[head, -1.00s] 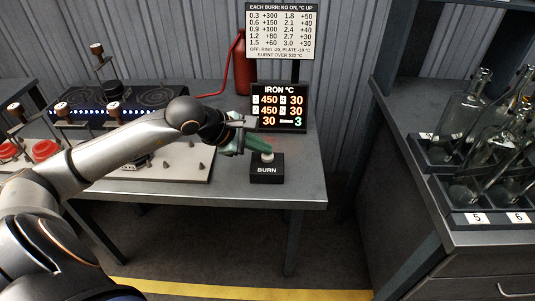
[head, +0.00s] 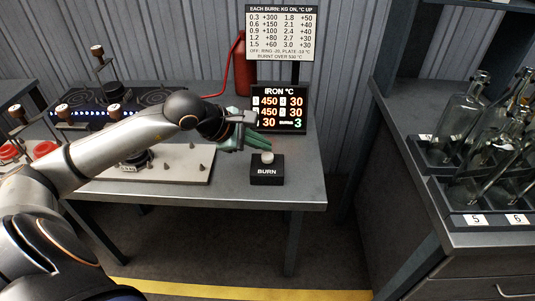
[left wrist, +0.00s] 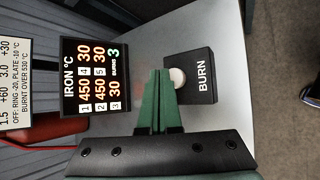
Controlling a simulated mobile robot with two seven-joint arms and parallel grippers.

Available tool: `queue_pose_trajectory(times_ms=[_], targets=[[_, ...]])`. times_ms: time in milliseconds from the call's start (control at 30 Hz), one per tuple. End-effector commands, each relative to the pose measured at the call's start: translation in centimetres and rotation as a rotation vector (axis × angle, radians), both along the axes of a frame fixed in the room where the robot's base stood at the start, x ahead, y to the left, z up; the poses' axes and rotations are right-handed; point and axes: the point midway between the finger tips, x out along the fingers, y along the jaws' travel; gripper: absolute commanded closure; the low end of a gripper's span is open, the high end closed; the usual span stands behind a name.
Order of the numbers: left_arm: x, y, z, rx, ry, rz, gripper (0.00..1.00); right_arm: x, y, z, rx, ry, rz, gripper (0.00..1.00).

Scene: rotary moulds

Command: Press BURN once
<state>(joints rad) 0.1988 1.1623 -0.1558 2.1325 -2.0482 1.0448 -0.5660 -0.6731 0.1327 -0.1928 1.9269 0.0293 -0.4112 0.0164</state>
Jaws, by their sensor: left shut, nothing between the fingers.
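The BURN button is a black box (head: 267,175) with a pale round cap (head: 267,157), standing near the front right of the grey table. In the left wrist view the box (left wrist: 204,76) and its cap (left wrist: 178,77) lie just beyond and to the right of the fingertips. My left gripper (head: 268,148) has green fingers, shut and empty, with the tips just above and behind the cap in the head view. In the left wrist view the shut fingers (left wrist: 160,74) partly overlap the cap's edge. I cannot tell whether they touch it. My right gripper is not in view.
An IRON °C display (head: 279,108) behind the button shows 450, 30 and BURNS 3. A chart (head: 281,32) and a red extinguisher (head: 244,75) stand behind. A pale plate (head: 190,165) with pegs lies left. A rack of glass bottles (head: 470,200) is at the right.

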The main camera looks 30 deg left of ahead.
Motion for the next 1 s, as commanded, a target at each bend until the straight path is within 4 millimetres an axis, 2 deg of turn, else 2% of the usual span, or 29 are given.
queue_pose_trajectory(times_ms=[167, 633, 1000], targets=[[0.0, 0.0, 0.4, 0.000, -0.002, -0.001, 1.00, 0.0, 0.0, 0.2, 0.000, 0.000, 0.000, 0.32], [0.0, 0.0, 4.9, 0.000, -0.002, 0.000, 1.00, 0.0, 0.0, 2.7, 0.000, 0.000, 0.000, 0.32], [0.0, 0.0, 5.0, -0.001, -0.001, 0.000, 1.00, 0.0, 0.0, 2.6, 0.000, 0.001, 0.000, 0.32]])
